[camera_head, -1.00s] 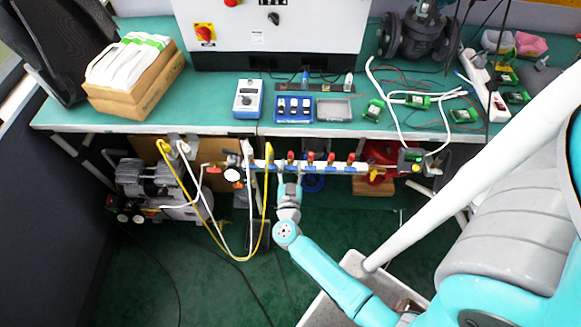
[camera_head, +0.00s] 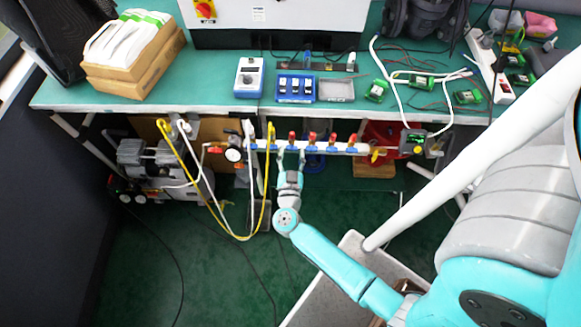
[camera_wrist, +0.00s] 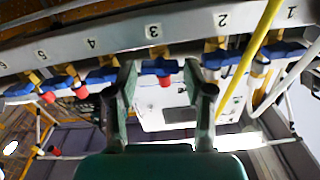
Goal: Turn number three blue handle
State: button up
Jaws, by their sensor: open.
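The number three blue handle (camera_wrist: 159,68) sits on the pale numbered manifold bar (camera_wrist: 120,32), just below the label "3", with a red part under it. My gripper (camera_wrist: 163,72) is open, with one fingertip on each side of this handle. The handle lies between the fingertips; I cannot tell whether either touches it. In the head view my gripper (camera_head: 290,154) reaches up from below to the manifold bar (camera_head: 345,147) under the table edge. The handle is too small there to make out clearly.
The number two blue handle (camera_wrist: 220,60) and number four blue handle (camera_wrist: 103,75) flank the gripper closely. A yellow hose (camera_wrist: 247,60) hangs right of it. A green table (camera_head: 205,110) overhangs the manifold. A compressor (camera_head: 150,160) stands left; open green floor lies below.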

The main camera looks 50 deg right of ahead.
jog(key=v, duration=0.9)
jog(key=shift+s+a, duration=0.2)
jog(key=shift+a, duration=0.05)
